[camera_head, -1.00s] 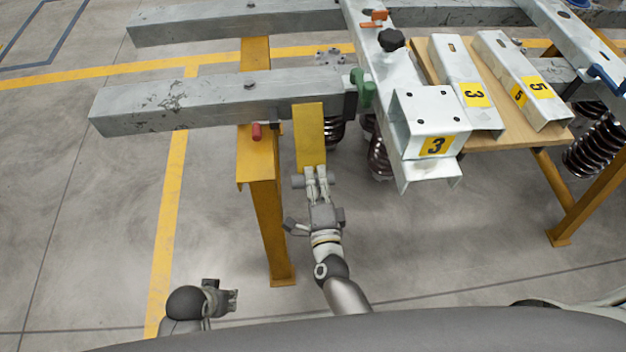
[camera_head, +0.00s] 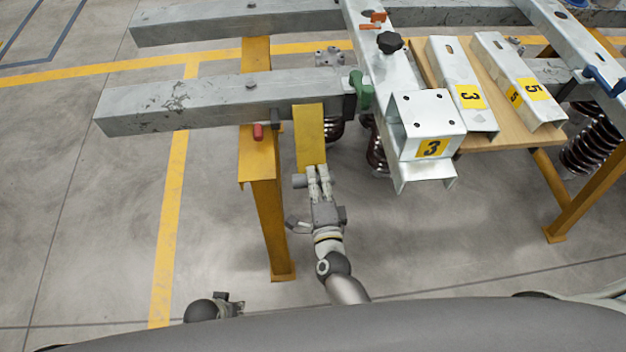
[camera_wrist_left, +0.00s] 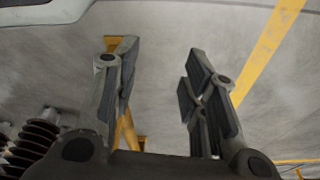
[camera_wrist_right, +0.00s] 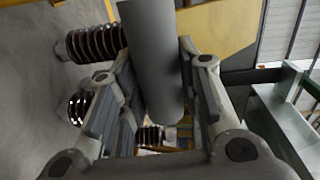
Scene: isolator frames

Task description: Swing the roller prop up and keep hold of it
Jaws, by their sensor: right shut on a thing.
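The roller prop is a yellow plate (camera_head: 310,138) with a grey roller (camera_head: 300,181) at its lower end. My right gripper (camera_head: 319,182) is shut on the roller. In the right wrist view the grey roller (camera_wrist_right: 152,65) lies between the fingers, with the yellow plate (camera_wrist_right: 222,38) behind it. My left gripper (camera_head: 235,303) is low at the left, partly hidden by my own body. In the left wrist view the left gripper (camera_wrist_left: 158,75) is open and empty above the floor.
A yellow post (camera_head: 265,205) stands just left of the prop. A red knob (camera_head: 258,132) and a green clamp (camera_head: 360,90) sit by the beam. Right are a galvanized channel labelled 3 (camera_head: 428,125) and a wooden board (camera_head: 480,130) with channels. The floor at left is clear.

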